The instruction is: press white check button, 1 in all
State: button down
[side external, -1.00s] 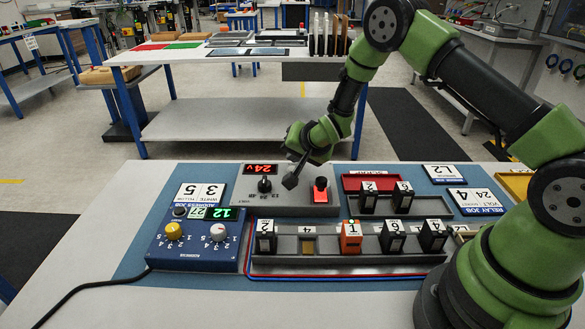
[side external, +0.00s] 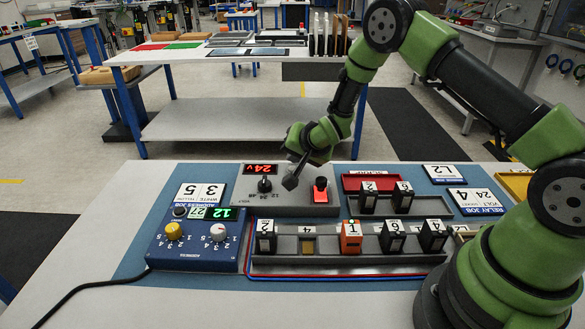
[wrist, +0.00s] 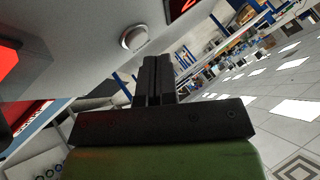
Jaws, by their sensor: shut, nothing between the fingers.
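The white check button (wrist: 134,38) is a round white cap on the light grey panel in the wrist view.
The box has a red 24V display (side external: 262,169). A blue selector box (side external: 190,250) stands to the left. A rail of relay blocks (side external: 310,260), one orange (side external: 350,238), lies in front. A red tray (side external: 372,181) and a grey tray (side external: 424,206) stand to the right.

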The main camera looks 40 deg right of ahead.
aim_at(295, 168)
jog(key=shift+f, duration=0.35)
jog(key=shift+f, duration=0.35)
dwell(0.7)
jog(key=shift+r, duration=0.8)
jog(key=shift+r, duration=2.5)
